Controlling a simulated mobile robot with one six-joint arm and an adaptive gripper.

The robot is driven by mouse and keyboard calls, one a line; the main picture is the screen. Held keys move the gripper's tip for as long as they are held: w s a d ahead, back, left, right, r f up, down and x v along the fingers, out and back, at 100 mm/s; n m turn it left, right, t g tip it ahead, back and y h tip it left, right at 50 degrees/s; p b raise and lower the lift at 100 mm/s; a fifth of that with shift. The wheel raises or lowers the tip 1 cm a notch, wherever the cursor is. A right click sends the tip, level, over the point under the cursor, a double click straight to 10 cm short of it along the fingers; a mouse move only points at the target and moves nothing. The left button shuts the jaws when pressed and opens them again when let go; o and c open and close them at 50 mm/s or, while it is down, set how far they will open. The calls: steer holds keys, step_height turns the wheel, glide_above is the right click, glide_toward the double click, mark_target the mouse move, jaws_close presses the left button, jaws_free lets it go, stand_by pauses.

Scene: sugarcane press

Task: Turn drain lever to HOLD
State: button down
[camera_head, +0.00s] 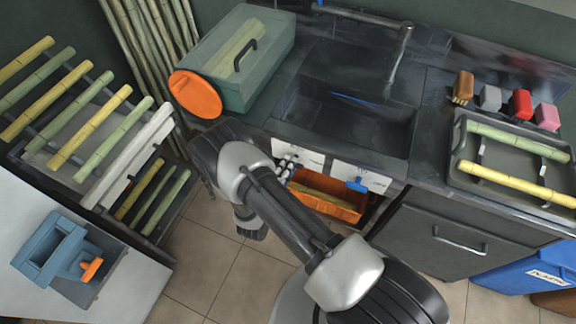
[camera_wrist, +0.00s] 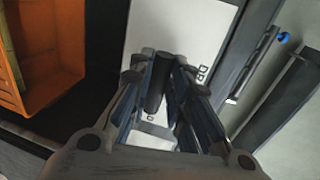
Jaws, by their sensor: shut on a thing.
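My gripper (camera_head: 285,168) is at the left white panel (camera_head: 300,158) on the front of the sink counter. In the wrist view my gripper (camera_wrist: 160,70) is shut around a dark upright handle, the drain lever (camera_wrist: 158,85). The panel (camera_wrist: 190,35) behind it carries partly hidden letters beginning "D", beside the fingers on the right. The fingers hide the lever's base and most of the label, so its exact setting cannot be read.
A second white panel with a blue handle (camera_head: 357,185) is to the right. An orange bin (camera_head: 340,205) sits below, close to my gripper; it also shows in the wrist view (camera_wrist: 50,55). The sink (camera_head: 345,120) is above. A blue bin (camera_head: 520,265) stands far right.

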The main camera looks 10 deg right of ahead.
steer(key=c, duration=1.5)
jaws_free()
steer(key=shift+f, duration=0.1)
steer(key=v, duration=1.2)
